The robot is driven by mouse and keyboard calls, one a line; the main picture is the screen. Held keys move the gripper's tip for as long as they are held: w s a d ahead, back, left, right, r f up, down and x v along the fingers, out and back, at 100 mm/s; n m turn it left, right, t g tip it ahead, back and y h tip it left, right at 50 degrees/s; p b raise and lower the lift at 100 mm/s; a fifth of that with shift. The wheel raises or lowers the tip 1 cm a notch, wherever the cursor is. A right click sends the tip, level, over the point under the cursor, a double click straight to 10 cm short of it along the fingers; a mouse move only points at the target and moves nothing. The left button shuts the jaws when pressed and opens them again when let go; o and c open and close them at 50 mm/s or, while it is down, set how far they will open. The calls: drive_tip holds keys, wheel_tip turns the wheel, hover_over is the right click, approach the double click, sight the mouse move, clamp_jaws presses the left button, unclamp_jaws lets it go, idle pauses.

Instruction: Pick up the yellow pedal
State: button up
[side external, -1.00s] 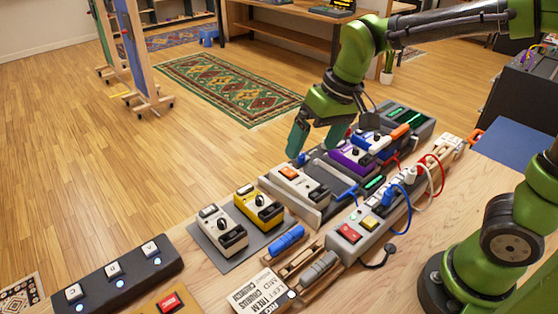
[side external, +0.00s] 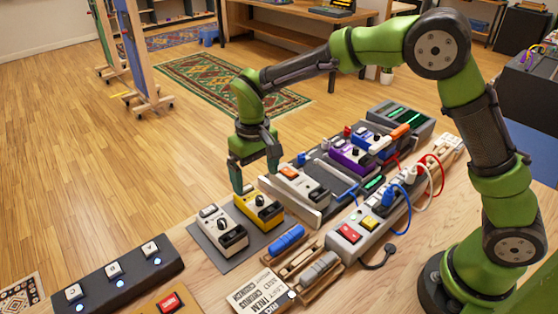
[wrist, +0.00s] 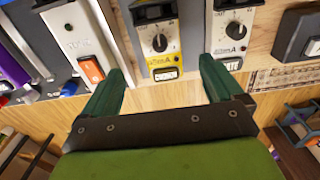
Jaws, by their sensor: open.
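The yellow pedal (side external: 259,207) stands on a grey mat (side external: 228,262), to the right of a white pedal (side external: 222,230). It has a pale top face with a black knob, and it also shows in the wrist view (wrist: 157,38), ahead of the fingers and between their lines. My gripper (side external: 254,177) is open and empty, fingers pointing down, just above and behind the yellow pedal in the side view. In the wrist view my gripper (wrist: 156,80) has its two green fingers wide apart. I cannot tell whether a finger touches the pedal.
A white pedal with an orange switch (side external: 301,184) stands on a grey board close to the right of my gripper. A purple pedal (side external: 352,156) is farther back. A power strip (side external: 357,229) with cables and a black footswitch bar (side external: 115,277) lie nearby.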

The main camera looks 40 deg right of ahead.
sight(258, 203)
drive_tip(key=f, duration=0.9)
drive_tip(key=shift+s+a+f, duration=0.1)
drive_tip(key=shift+s, duration=0.1)
drive_tip(key=shift+c, duration=0.2)
